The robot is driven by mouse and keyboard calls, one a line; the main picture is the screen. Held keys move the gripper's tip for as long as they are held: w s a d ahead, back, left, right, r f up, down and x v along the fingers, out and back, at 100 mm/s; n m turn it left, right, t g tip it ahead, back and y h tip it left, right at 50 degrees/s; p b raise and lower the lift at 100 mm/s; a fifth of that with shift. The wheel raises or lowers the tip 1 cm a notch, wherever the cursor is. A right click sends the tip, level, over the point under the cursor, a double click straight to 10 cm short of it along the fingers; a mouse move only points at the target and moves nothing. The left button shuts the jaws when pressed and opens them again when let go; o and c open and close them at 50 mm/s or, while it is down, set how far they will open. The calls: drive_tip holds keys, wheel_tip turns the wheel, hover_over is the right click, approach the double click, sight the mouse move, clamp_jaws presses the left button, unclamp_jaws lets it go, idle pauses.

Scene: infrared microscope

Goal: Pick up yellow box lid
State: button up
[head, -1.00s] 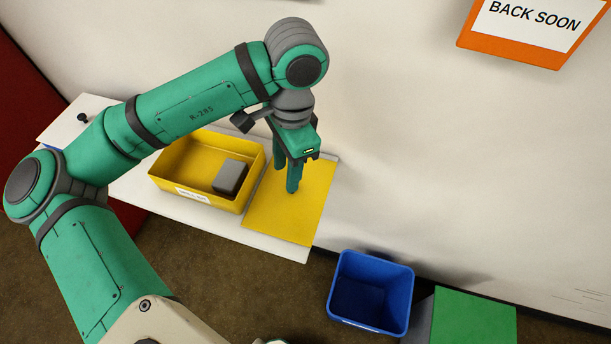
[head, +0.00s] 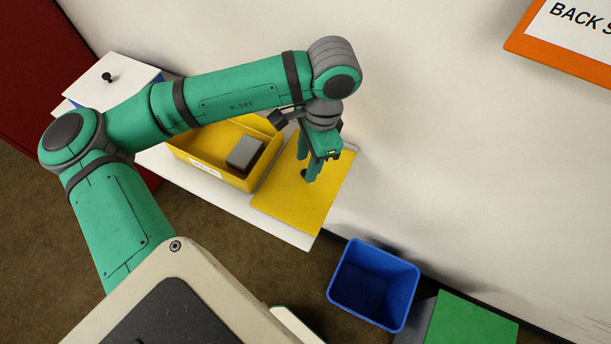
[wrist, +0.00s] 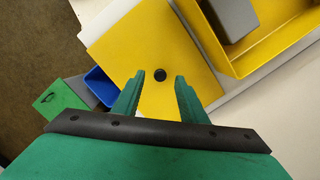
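The yellow box lid (head: 296,203) lies flat on the white shelf, to the right of the open yellow box (head: 215,176). My gripper (head: 306,178) is over the lid, pointing down. Nothing is held. I cannot tell the exact height of the fingertips above the lid.
A grey block (head: 245,152) sits inside the yellow box. A white-lidded box with a black knob (head: 108,77) stands at the shelf's left end. A blue bin (head: 373,285) and a green-topped box (head: 470,322) stand below, right of the shelf. A wall runs behind.

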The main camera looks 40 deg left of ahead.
drive_tip(key=shift+s+a+f, duration=0.1)
drive_tip(key=shift+f, duration=1.5)
clamp_jaws()
drive_tip(key=shift+r, duration=0.15)
